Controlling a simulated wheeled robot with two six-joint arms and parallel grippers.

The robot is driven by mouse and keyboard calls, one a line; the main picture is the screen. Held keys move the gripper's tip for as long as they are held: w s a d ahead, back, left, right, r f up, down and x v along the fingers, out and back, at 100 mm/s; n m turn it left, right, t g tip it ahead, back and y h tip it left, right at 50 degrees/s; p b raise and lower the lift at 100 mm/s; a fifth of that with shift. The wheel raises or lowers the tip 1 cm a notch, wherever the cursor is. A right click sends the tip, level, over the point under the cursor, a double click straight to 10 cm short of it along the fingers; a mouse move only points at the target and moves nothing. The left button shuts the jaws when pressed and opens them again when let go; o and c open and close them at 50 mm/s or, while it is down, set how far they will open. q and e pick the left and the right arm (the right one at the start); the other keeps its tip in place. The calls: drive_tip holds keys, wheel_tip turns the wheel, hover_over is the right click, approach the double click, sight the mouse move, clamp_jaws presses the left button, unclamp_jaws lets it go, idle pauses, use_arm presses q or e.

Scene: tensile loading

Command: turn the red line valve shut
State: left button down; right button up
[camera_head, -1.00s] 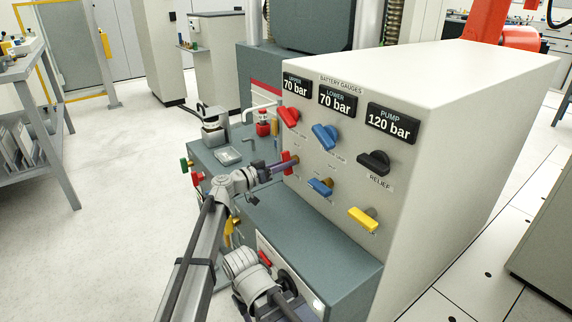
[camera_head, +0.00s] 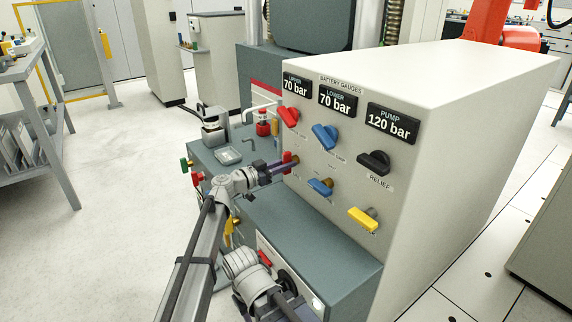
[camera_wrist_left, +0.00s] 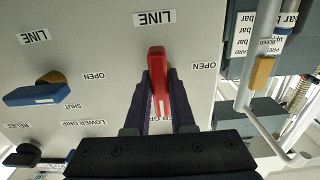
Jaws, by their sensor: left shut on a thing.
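The red line valve handle (camera_head: 288,158) is in the lower row on the pale panel front, below another red handle (camera_head: 289,117). My left gripper (camera_head: 283,167) is at the handle. In the left wrist view the red handle (camera_wrist_left: 158,78) stands lengthwise between the two dark fingers (camera_wrist_left: 160,100), which are shut on it. Its upper end points toward an upside-down LINE label (camera_wrist_left: 154,18). An OPEN label (camera_wrist_left: 203,66) is to its right; no SHUT label shows beside it. My right gripper does not show.
Blue handles (camera_head: 325,136) (camera_head: 320,187), a black relief handle (camera_head: 374,162) and a yellow handle (camera_head: 362,218) are on the same panel. The teal bench (camera_head: 300,232) lies below. A pale bent pipe (camera_wrist_left: 262,118) rises beside the panel's edge.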

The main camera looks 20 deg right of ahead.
use_arm(q)
drive_tip(key=c, duration=0.8)
unclamp_jaws()
drive_tip(key=shift+o, duration=0.2)
drive_tip(key=v, duration=0.8)
